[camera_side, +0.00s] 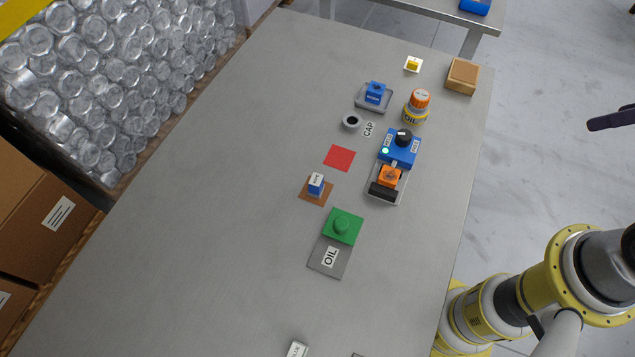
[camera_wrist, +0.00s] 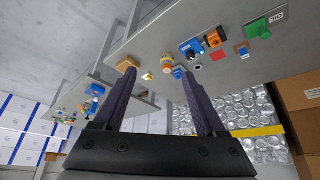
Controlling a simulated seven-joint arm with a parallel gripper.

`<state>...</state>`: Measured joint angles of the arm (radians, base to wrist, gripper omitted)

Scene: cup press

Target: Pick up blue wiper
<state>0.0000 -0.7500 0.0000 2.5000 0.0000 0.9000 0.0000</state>
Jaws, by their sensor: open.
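A small blue block with a white labelled top (camera_side: 316,184), which looks like the blue wiper, stands on a brown square (camera_side: 311,198) on the grey table; its label is too small to read. It also shows in the wrist view (camera_wrist: 243,51), small and far off. Another blue block (camera_side: 375,92) sits on a grey tray farther back, so I cannot be sure which is the wiper. My gripper (camera_wrist: 157,72) is open and empty, its dark fingers spread apart. In the side view, a dark finger shows at the right edge, clear of the table and far from both blocks.
A green block (camera_side: 342,227) on a grey OIL plate, a red square (camera_side: 338,158) and a blue and orange device (camera_side: 398,149) are near the brown square. An orange-capped OIL jar (camera_side: 417,106) and a cardboard box (camera_side: 461,77) stand farther back. The table's left side is clear.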

